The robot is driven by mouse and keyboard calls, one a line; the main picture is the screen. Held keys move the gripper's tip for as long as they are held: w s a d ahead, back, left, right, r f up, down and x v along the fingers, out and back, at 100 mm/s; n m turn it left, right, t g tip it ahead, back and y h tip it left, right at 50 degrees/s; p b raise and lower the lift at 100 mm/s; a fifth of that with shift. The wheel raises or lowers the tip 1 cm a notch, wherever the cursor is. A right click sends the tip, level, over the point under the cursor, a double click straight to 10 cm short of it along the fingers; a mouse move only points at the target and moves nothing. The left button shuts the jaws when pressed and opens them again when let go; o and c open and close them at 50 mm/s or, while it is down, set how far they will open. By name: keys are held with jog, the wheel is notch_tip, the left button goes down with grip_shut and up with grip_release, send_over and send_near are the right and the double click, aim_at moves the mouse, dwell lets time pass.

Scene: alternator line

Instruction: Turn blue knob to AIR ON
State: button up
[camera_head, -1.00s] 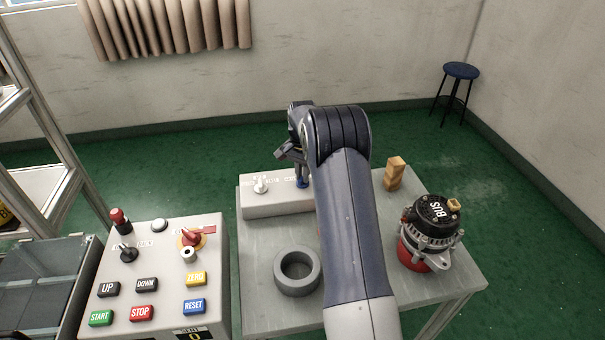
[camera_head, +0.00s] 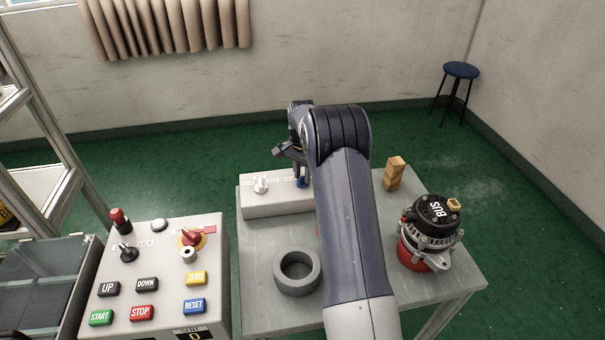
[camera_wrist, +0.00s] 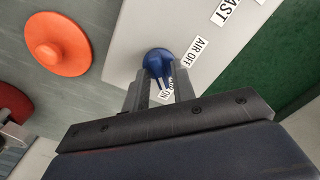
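The blue knob (camera_wrist: 157,61) is on the grey box, seen at the fingertips of my gripper (camera_wrist: 160,85) in the wrist view. One finger is on each side of the knob's lower part; I cannot tell whether they press on it. A pale mark on the knob points down toward the AIR ON label (camera_wrist: 171,86), which is partly hidden by a finger. The AIR OFF label (camera_wrist: 196,52) is up and to the right. In the head view the blue knob (camera_head: 301,182) shows under my gripper, partly covered by my arm.
A white knob (camera_head: 261,185) is on the same grey box (camera_head: 270,207). A grey ring (camera_head: 297,272), a wooden block (camera_head: 394,174) and an alternator (camera_head: 430,235) stand on the table. A button panel (camera_head: 160,260) is at left. An orange disc (camera_wrist: 58,44) shows in the wrist view.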

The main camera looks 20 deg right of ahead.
aim_at(303, 177)
jog(key=shift+o, duration=0.8)
notch_tip(303, 177, up, 11)
jog(key=shift+b, duration=0.4)
jog(key=shift+f, duration=0.15)
notch_tip(303, 177, down, 10)
jog(key=shift+f+p, duration=0.25)
jog(key=shift+p, duration=0.15)
jog(key=shift+f, duration=0.15)
